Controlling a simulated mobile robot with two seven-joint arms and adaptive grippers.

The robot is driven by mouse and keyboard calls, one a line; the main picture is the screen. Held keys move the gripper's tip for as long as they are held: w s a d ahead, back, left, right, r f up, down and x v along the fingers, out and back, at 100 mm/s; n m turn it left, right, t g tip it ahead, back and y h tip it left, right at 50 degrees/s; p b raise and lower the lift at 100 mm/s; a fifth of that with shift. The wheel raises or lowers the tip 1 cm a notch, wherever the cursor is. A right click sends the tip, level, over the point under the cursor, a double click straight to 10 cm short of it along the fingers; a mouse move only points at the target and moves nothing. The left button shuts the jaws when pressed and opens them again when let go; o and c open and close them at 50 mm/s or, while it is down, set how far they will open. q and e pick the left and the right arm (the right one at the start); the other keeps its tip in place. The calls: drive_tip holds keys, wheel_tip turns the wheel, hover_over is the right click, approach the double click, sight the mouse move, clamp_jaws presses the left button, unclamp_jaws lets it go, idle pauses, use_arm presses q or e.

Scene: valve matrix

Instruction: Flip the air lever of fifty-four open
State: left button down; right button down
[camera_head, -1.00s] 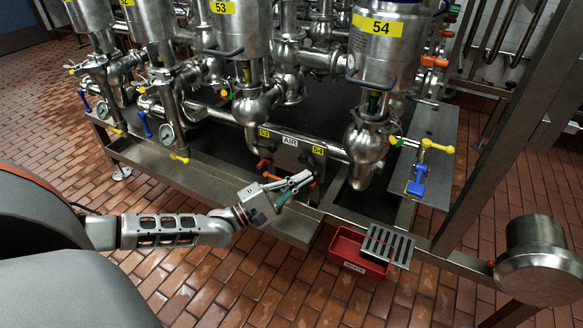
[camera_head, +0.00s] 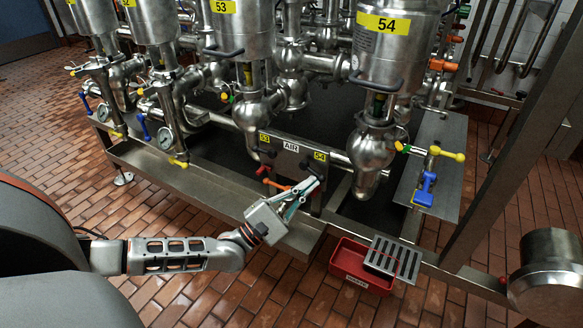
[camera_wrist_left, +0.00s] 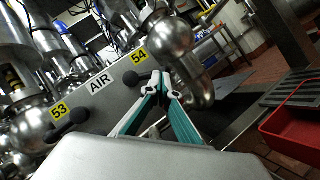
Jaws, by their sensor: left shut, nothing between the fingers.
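The grey AIR panel (camera_head: 291,146) has yellow tags 53 (camera_head: 264,138) and 54 (camera_head: 320,156). It also shows in the left wrist view (camera_wrist_left: 110,95), with tag 54 (camera_wrist_left: 139,55) ahead. My left gripper (camera_head: 317,180), with teal-edged fingers, is shut and empty, its tips just below tag 54. In the left wrist view its fingertips (camera_wrist_left: 163,82) meet in front of the panel. A dark knob (camera_wrist_left: 132,78) is just left of them. The fingers cover the area of the 54 lever, so its position is unclear. An orange lever (camera_head: 275,184) sits left of the fingers. My right gripper is out of view.
The valve body tagged 54 (camera_head: 395,45) hangs above, its steel ball (camera_head: 372,150) close right of the panel. A red bin (camera_head: 350,262) and slotted grate (camera_head: 394,257) sit below right. The brick floor in front is open.

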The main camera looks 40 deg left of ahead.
use_arm(q)
drive_tip(key=shift+d+r+n+t+y+b, duration=0.15)
drive_tip(key=shift+n+t+y+b, duration=0.1)
drive_tip(key=shift+n, duration=0.35)
drive_tip(key=shift+d+r+n+t+y+b, duration=0.15)
drive_tip(key=shift+n+y, duration=0.1)
drive_tip(key=shift+n, duration=0.35)
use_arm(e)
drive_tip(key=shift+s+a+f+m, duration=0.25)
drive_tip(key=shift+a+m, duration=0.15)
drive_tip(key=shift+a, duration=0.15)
use_arm(q)
drive_tip(key=shift+w+d+r+n+t+y, duration=0.1)
drive_tip(key=shift+n+t+y, duration=0.1)
drive_tip(key=shift+n+y, duration=0.3)
drive_tip(key=shift+d+r+n+t+y, duration=0.1)
drive_tip(key=shift+n+t+y, duration=0.15)
drive_tip(key=shift+n, duration=0.35)
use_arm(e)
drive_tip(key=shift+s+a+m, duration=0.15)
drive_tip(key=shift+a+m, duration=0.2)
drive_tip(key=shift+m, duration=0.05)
use_arm(q)
drive_tip(key=shift+f, duration=0.1)
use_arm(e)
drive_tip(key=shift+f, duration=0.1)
